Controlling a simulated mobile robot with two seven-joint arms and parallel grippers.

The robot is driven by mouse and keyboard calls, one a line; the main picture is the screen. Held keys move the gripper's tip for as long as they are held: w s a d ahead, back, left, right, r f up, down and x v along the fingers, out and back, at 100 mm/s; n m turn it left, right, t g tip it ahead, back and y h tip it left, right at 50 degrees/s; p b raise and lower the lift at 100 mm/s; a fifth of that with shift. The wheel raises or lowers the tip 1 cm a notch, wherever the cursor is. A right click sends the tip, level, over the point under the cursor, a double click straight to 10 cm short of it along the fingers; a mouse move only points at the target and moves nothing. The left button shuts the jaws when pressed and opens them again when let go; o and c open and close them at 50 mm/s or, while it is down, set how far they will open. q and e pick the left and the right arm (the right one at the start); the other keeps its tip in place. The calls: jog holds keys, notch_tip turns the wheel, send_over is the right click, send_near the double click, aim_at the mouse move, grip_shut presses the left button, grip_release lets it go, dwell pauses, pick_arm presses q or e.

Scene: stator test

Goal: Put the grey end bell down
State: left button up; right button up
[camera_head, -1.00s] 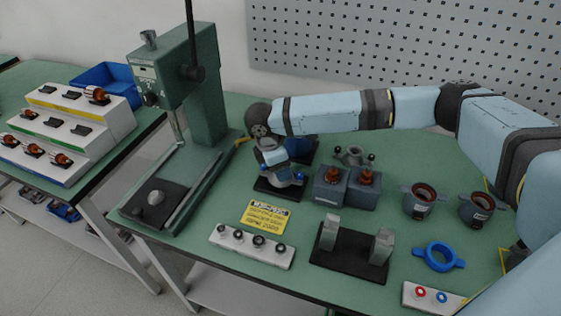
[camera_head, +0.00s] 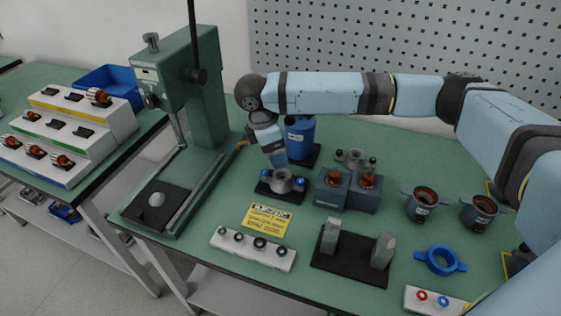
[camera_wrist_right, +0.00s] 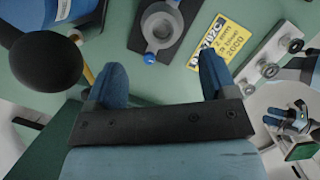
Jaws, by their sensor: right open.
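The grey end bell (camera_head: 283,184) sits on a small black base (camera_head: 265,190) on the green bench, with blue knobs at its sides. In the right wrist view the grey end bell (camera_wrist_right: 158,28) lies beyond the fingertips on its black base (camera_wrist_right: 142,38). My right gripper (camera_wrist_right: 162,70) is open and empty, its two fingers spread and apart from the bell. In the head view the right gripper (camera_head: 279,163) is just above the bell. A similar grey part (camera_head: 354,158) lies farther back.
A green press (camera_head: 205,90) stands to the left and a blue container (camera_head: 301,137) behind the bell. Grey-blue blocks (camera_head: 330,190) are to the right. A yellow label (camera_head: 268,219) and white ring rack (camera_head: 252,250) are in front. A black fixture (camera_head: 350,262) stands front right.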

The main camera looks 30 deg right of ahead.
jog(key=v, duration=0.5)
jog(key=shift+r, duration=0.25)
jog(key=shift+f, duration=0.1)
